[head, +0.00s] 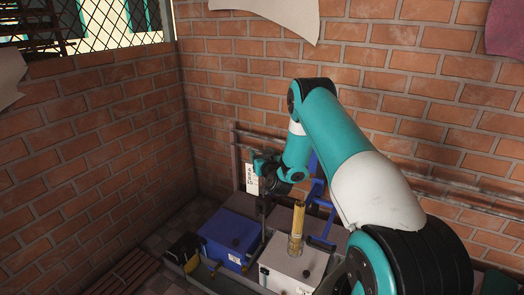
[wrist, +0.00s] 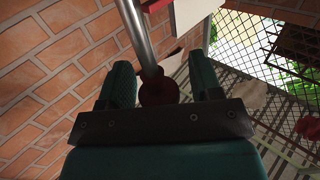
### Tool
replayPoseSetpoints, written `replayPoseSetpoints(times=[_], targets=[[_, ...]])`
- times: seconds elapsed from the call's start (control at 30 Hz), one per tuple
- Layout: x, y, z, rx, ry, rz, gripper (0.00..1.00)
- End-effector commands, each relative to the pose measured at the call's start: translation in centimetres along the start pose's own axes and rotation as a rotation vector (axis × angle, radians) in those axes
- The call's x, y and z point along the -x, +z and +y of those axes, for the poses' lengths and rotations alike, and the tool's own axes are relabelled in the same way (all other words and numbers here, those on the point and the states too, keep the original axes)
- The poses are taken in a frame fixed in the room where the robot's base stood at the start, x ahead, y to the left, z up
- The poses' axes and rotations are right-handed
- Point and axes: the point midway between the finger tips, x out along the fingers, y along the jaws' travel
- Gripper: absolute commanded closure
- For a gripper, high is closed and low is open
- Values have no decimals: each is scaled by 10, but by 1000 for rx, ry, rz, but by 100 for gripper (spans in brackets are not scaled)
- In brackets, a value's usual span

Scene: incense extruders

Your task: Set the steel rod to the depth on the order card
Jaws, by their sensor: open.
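The steel rod (wrist: 137,32) runs up the wrist view and ends in a dark red knob (wrist: 158,88). The knob lies between the two spread fingers of my gripper (wrist: 163,75), nearer the left finger, with a gap to the right one. In the head view my gripper (head: 263,163) is small and dark beside the white order card (head: 252,181), whose marks are too small to read. A thin dark upright (head: 264,212) below the gripper may be the rod; its lower end is unclear among the boxes.
A blue box (head: 225,243) with a dark knob stands left, and a pale box (head: 292,268) bears a brass cylinder (head: 298,222). A blue frame (head: 318,205) stands right of it. Brick walls close off the back and left.

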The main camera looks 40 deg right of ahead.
Motion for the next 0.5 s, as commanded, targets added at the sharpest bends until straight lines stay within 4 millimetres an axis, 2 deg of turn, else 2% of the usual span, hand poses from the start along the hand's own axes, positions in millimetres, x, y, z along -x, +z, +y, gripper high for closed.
replayPoseSetpoints(times=[0.23,0.27,0.5], targets=[[0,0,0,1,0,0,42],[0,0,0,1,0,0,44],[0,0,0,1,0,0,99]])
